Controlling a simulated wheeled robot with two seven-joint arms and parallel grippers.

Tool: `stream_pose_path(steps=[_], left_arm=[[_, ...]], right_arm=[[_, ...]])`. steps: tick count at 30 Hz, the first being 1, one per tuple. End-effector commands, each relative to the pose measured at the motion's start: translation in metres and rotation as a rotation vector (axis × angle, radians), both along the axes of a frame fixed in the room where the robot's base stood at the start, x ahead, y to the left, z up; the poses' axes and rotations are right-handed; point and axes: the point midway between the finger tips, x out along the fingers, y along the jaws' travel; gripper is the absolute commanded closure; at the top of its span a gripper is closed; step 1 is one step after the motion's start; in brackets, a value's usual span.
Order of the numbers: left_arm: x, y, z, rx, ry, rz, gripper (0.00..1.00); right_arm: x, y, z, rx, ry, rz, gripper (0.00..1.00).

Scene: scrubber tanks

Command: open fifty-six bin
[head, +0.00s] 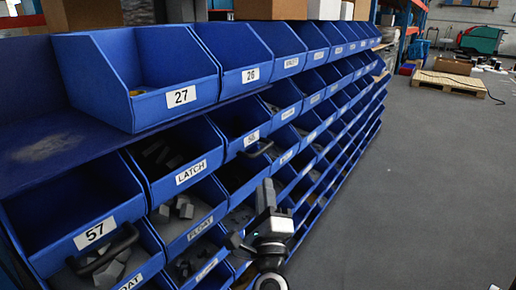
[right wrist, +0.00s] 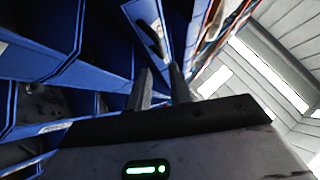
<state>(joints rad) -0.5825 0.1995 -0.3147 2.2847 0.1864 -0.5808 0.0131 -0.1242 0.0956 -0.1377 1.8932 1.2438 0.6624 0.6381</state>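The fifty-six bin (head: 237,120) is a blue bin in the second row of the rack, with a white label that seems to read 56 and a black handle (head: 258,150) on its front. My right gripper (head: 266,192) is below that handle and apart from it, pointing up. In the right wrist view its two dark fingers (right wrist: 160,88) stand apart with nothing between them, so it is open. A dark handle (right wrist: 152,38) on a blue bin front shows beyond the fingertips. My left gripper is not in view.
Bin 57 (head: 65,205) at lower left also has a black handle (head: 103,250). Bins 27 (head: 150,75) and 26 (head: 240,60) are in the row above. Grey parts lie in lower bins. The floor (head: 420,180) to the right is clear; a pallet (head: 450,82) lies farther back.

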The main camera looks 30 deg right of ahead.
Motion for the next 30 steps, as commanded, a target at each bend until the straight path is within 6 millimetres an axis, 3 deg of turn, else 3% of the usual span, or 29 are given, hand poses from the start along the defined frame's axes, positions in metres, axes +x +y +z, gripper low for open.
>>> stream_pose_path(steps=[9, 15, 21, 30], left_arm=[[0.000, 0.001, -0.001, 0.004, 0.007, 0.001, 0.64], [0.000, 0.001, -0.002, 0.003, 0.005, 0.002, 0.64], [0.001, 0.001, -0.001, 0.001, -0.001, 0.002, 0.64], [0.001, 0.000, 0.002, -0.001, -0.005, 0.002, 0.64]], right_arm=[[0.057, -0.032, 0.029, -0.002, -0.004, -0.002, 0.79], [0.083, -0.045, 0.040, -0.002, -0.002, 0.000, 0.79], [0.095, -0.051, 0.045, 0.000, 0.000, 0.000, 0.79], [0.095, -0.052, 0.045, 0.000, 0.000, 0.000, 0.82]])
